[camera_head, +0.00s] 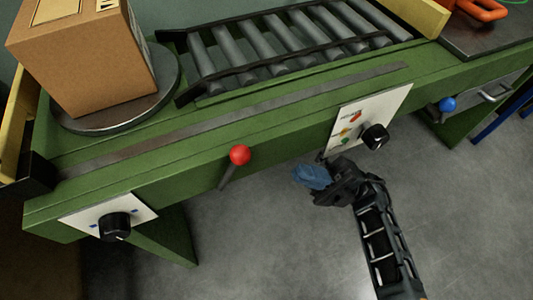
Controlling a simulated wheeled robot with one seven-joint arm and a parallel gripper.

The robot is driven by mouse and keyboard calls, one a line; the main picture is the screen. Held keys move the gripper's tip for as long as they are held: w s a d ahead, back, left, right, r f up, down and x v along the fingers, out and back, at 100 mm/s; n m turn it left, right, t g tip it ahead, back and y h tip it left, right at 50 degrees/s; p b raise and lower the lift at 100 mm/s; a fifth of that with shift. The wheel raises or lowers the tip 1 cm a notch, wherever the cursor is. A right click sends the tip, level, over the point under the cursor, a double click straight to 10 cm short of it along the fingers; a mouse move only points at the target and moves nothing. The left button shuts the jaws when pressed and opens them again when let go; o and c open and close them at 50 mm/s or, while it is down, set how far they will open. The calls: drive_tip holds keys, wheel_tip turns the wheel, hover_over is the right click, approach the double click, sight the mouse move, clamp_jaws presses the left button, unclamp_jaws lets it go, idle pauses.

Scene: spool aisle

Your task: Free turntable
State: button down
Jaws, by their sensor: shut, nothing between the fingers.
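The turntable (167,88) is a dark round plate at the left of a green bench. A large cardboard box (85,62) stands on it and covers most of its top. A red-ball lever (240,155) sticks out from the bench front, right of the turntable. A black knob (115,227) on a white panel is below the turntable. My gripper (322,172) is shut, in front of the bench, right of the red-ball lever and below a second black knob (375,137). A blue patch shows at its end; I cannot tell what it is.
A roller conveyor (280,45) runs right of the turntable. The second knob sits on a white panel (362,108) with coloured marks. A blue ball handle (447,104) is further right. An orange item (482,10) lies on a dark plate. The grey floor before the bench is clear.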

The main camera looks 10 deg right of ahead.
drive_tip(key=shift+t, duration=0.3)
drive_tip(key=p+x, duration=0.1)
drive_tip(key=x, duration=0.8)
drive_tip(key=shift+a+r+p, duration=0.15)
drive_tip(key=shift+p, duration=0.2)
drive_tip(key=shift+s+a+r, duration=0.25)
drive_tip(key=shift+a+r, duration=0.45)
drive_tip(key=shift+r, duration=0.25)
drive_tip(key=shift+f+b, duration=0.1)
drive_tip(key=shift+b, duration=0.2)
drive_tip(key=b+v, duration=0.1)
drive_tip(key=v, duration=0.6)
drive_tip(key=shift+d+f, duration=0.2)
drive_tip(key=shift+d, duration=0.1)
